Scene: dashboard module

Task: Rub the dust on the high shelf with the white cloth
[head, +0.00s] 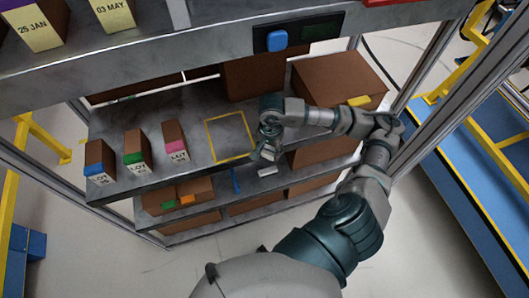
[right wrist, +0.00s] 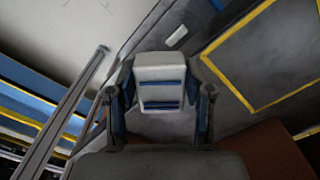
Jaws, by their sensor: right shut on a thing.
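My right gripper (head: 264,150) reaches over the front edge of the middle shelf (head: 193,139), right of a yellow square outline (head: 250,136). In the right wrist view its fingers (right wrist: 160,98) are shut on a white block-like piece with blue stripes (right wrist: 160,80), which looks like the folded white cloth. In the head view the cloth is mostly hidden by the gripper. The upper shelf (head: 215,52) crosses the top of the head view. Its grey surface is mottled and I cannot make out dust for certain. My left gripper is not in view.
Boxes with blue (head: 98,159), green (head: 136,149) and pink (head: 175,140) bands stand on the middle shelf's left. A large brown box (head: 338,78) stands at its right.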

